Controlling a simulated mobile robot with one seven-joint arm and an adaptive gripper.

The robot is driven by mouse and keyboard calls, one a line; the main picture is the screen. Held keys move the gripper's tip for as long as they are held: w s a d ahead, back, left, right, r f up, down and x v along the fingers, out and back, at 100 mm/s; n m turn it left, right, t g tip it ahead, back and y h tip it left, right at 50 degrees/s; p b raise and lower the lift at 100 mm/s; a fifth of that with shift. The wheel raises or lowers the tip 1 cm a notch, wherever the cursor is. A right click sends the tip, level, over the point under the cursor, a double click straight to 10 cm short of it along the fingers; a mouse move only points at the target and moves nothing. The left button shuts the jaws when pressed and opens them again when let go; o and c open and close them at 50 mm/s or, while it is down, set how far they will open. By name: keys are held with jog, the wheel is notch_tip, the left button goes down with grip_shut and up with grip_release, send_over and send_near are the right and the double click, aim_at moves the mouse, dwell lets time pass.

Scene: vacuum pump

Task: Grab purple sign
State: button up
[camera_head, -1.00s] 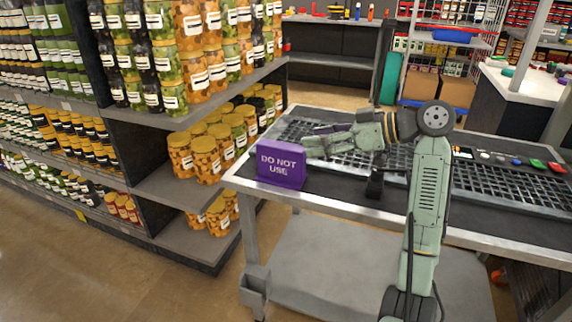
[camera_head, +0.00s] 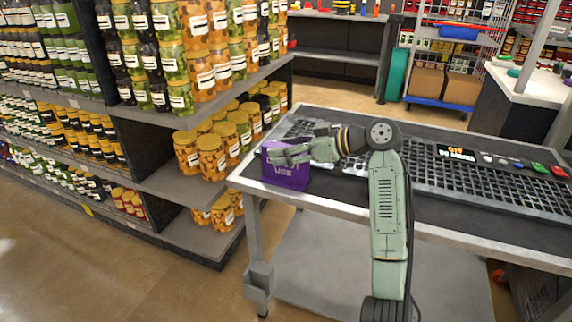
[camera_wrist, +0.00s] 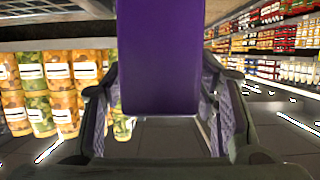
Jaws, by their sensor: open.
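The purple sign (camera_head: 288,174) stands at the left end of the metal table, with white lettering of which "USE" shows. My gripper (camera_head: 282,154) is at the sign's upper part and hides its top line of text in the head view. In the wrist view the purple sign (camera_wrist: 158,60) fills the upper middle. The open fingers of my gripper (camera_wrist: 158,125) stand to the left and right of it, with gaps visible beside the sign. I cannot tell whether either finger touches it.
The metal table (camera_head: 340,207) has dark grating and a panel with coloured buttons (camera_head: 520,165) at the right. A shelf of jars (camera_head: 210,150) stands close to the left of the table. Floor is free in front of the shelf.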

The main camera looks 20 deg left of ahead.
jog(key=shift+c, duration=0.5)
grip_shut()
